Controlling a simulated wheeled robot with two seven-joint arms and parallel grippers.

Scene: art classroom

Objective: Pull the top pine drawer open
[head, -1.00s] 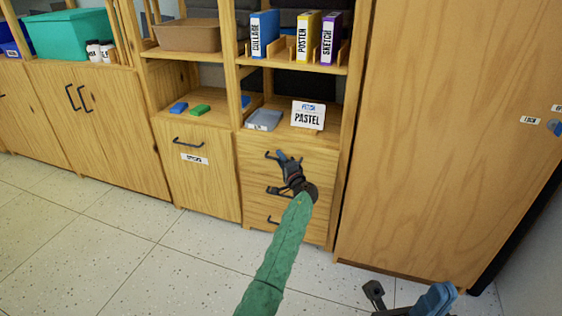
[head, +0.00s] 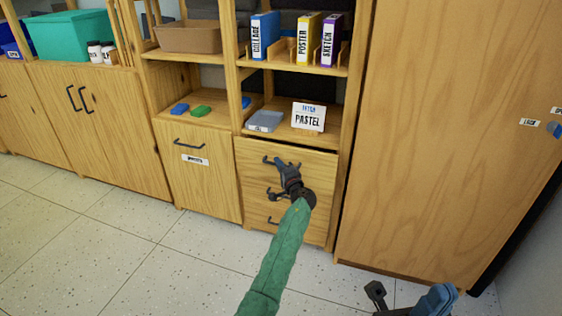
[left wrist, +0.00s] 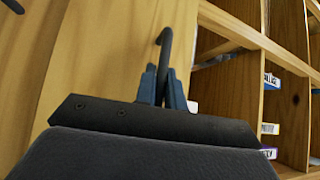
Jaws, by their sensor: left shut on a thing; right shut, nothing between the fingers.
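The top pine drawer (head: 310,168) is in the head view, under the shelf with the PASTEL sign. Its front stands slightly forward of the cabinet. My left gripper (head: 281,163) is at its dark bar handle (head: 267,160), reaching in on the green-sleeved arm. In the left wrist view, the blue fingers (left wrist: 163,86) are closed around the handle (left wrist: 165,45), with the wooden front behind. My arm partly hides the lower drawers. My right gripper (head: 438,298) is shut and empty at the lower right, away from the drawers.
Two lower handles (head: 273,220) sit below on the same unit. A grey tray (head: 265,121) and the PASTEL sign (head: 308,117) are on the shelf above. A tall wooden cabinet (head: 440,130) stands close on the right. The tiled floor (head: 130,255) in front is clear.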

